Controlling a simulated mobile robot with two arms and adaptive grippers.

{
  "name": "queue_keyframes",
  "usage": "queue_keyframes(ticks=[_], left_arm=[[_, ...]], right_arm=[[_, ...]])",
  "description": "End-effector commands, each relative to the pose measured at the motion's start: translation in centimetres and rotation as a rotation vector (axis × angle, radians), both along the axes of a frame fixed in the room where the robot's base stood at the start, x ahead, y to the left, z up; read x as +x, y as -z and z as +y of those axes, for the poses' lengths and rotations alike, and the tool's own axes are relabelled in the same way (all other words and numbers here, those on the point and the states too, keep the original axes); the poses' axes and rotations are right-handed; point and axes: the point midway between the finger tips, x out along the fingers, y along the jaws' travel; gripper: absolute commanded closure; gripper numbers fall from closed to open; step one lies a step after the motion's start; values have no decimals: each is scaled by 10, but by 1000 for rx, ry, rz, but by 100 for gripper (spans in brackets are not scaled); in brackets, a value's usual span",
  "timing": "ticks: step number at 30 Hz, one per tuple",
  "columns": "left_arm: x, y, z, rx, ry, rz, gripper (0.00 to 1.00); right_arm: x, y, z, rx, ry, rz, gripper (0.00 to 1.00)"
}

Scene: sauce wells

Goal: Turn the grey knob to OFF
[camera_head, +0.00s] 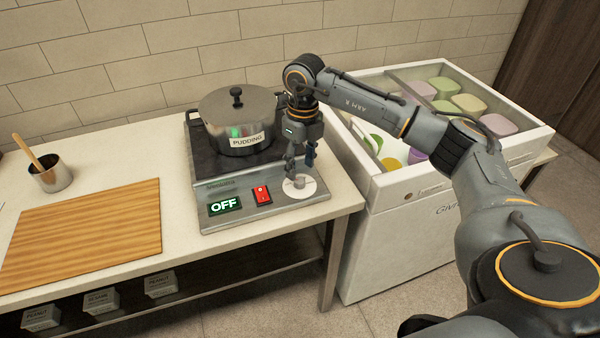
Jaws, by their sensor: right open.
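The grey knob (299,182) sits on a white round dial (309,190) at the right end of the cooker's (203,186) front panel. A lit display (224,205) on the panel reads OFF in green. A red rocker switch (262,195) sits between the display and the dial. My right gripper (299,172) points down at the knob with its fingers open, just above or around it. I cannot tell whether the fingers touch the knob. My left gripper is not in view.
A lidded pot (238,115) labelled PUDDING stands on the cooker, close to my right gripper. A wooden board (85,232) and a metal cup (50,176) with a wooden handle lie to the left. A white open drawer unit (385,235) with coloured containers stands right.

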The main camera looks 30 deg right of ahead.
Motion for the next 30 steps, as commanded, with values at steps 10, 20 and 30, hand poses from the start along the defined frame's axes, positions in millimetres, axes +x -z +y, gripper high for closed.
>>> queue_keyframes(ticks=[10,20,30], left_arm=[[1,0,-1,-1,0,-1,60],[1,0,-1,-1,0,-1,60],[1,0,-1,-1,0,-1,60]], right_arm=[[1,-68,-3,1,-2,-4,50],[1,-82,-4,0,-2,-1,50],[1,-81,-4,0,-2,0,50]])
